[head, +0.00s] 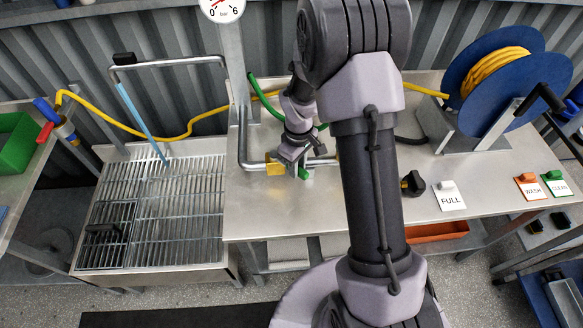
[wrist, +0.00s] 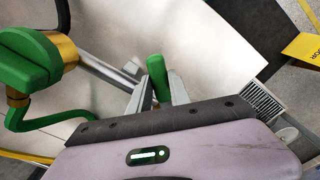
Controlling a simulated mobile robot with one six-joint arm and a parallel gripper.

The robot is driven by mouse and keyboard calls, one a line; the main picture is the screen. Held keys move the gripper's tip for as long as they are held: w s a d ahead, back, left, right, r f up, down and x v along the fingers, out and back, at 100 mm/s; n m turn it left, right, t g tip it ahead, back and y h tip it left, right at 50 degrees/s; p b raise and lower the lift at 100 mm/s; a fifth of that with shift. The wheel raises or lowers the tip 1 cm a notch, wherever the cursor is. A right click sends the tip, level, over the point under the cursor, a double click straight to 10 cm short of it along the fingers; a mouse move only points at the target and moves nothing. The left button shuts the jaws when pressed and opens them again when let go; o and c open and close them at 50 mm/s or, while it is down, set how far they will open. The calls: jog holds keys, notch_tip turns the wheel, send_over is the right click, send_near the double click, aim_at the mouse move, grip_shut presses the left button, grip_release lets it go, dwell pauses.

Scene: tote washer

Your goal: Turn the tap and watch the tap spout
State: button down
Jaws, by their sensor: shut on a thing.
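The tap spout (head: 170,63) is a bent metal pipe above the slatted metal sink (head: 180,205). A pale blue stream (head: 140,120) runs from its end down to the grating. My gripper (head: 297,160) is low over the steel bench, at the pipe with a brass fitting (head: 275,168). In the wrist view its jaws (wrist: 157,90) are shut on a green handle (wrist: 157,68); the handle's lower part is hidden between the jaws. The green end of the handle also shows in the head view (head: 304,173). A green cap on brass (wrist: 28,58) shows at left in the wrist view.
A pressure gauge (head: 222,8) tops the metal post. A blue reel (head: 500,75) with yellow hose stands at the bench's back right. A black knob (head: 412,184) and FULL, WASH and CLEAN signs stand along the right. A green tote (head: 14,145) is at far left.

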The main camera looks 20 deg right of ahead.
jog(key=shift+w+d+n+p, duration=0.25)
jog(key=shift+w+d+n, duration=0.25)
jog(key=shift+n, duration=0.35)
jog(key=shift+w+d+n+p, duration=0.2)
jog(key=shift+w+d+n, duration=0.25)
jog(key=shift+n, duration=0.4)
jog(key=c, duration=1.2)
grip_release()
notch_tip(320, 180, up, 18)
jog(key=p, duration=0.3)
jog(key=shift+f, duration=0.25)
